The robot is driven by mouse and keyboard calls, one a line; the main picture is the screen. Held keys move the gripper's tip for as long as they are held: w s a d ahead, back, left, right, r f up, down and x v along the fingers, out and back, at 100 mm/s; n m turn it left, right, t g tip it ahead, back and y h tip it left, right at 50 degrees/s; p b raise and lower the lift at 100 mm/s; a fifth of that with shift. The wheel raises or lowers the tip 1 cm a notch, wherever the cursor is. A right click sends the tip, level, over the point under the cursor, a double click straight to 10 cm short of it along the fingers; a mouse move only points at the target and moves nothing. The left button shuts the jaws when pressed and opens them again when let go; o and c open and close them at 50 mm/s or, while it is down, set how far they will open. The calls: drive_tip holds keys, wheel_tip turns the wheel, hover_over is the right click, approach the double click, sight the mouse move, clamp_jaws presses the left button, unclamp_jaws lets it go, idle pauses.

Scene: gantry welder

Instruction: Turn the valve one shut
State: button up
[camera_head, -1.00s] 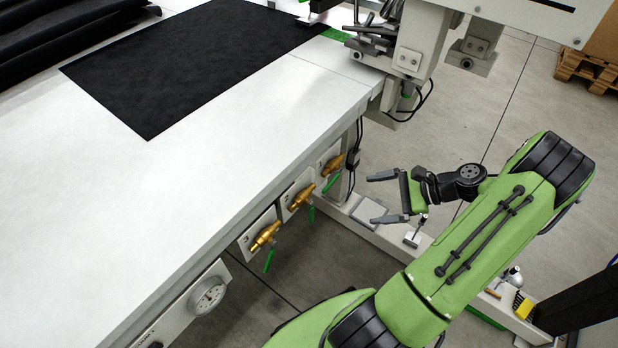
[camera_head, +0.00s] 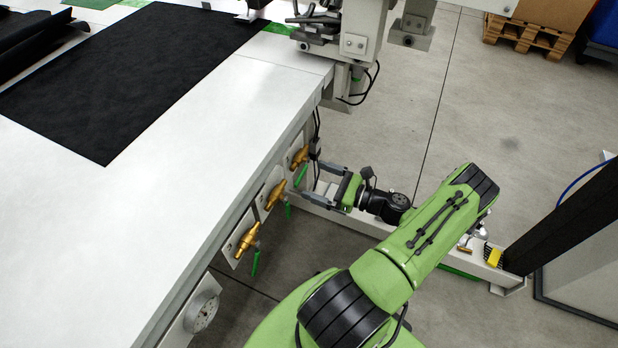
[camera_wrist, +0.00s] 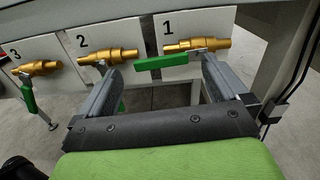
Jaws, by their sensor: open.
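Valve one is a brass valve (camera_wrist: 197,45) on a white plate marked 1, with a green lever (camera_wrist: 165,61). In the wrist view the lever lies roughly level, pointing left along the brass body. In the head view valve one (camera_head: 299,157) is the farthest of the row under the table edge. My gripper (camera_wrist: 157,70) is open in front of it, one finger on each side of the lever in the picture. I cannot tell whether either finger touches it. In the head view my gripper (camera_head: 308,180) reaches left toward valve one, its fingertips close to the lever.
Valve two (camera_wrist: 108,56) and valve three (camera_wrist: 38,67) sit to the left, with green levers hanging down. A gauge (camera_head: 201,312) is nearer along the table side. The white table (camera_head: 240,110) overhangs the valves. Dark cables (camera_wrist: 285,95) run at the right. Floor is open to the right.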

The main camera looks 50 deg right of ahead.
sight(302, 175)
drive_tip(key=shift+x, duration=1.6)
drive_tip(key=shift+c, duration=0.5)
drive_tip(key=c, duration=1.3)
